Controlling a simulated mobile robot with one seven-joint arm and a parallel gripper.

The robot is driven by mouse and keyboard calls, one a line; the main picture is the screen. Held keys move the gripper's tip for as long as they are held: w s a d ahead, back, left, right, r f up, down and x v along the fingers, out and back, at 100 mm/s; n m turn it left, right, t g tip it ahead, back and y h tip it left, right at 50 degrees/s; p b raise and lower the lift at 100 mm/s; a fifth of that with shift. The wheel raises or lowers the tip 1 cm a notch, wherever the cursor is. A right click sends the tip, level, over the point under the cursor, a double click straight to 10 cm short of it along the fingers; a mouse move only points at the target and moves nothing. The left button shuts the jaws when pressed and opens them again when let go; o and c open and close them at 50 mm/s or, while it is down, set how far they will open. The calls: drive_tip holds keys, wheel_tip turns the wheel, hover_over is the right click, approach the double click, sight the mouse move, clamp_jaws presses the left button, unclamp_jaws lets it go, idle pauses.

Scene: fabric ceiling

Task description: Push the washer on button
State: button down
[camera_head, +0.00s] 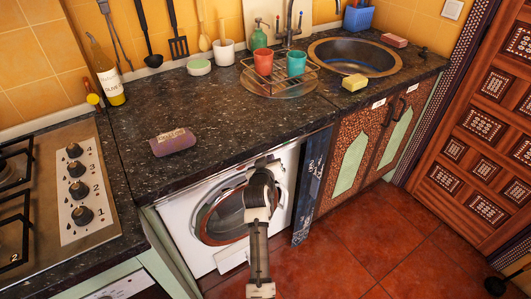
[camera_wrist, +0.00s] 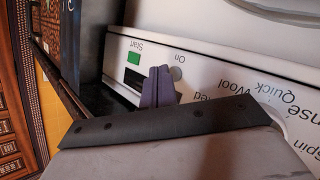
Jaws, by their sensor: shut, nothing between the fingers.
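The white washer (camera_head: 178,221) stands under the dark counter in the head view, with my arm in front of its round door. Its control panel (camera_wrist: 205,82) appears upside down in the wrist view. In the head view the fingertips are hidden by my arm.
The counter (camera_head: 215,120) overhangs the washer. A dark blue panel (camera_head: 312,188) stands at the washer's right, beside patterned cabinet doors (camera_head: 348,160). A stove (camera_head: 70,190) is at the left.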

drive_tip(key=s+d+p, duration=0.2)
drive_tip(key=s+d, duration=0.1)
drive_tip(key=s, duration=0.2)
drive_tip(key=shift+d+p, duration=0.25)
drive_tip(key=shift+p, duration=0.15)
idle(0.5)
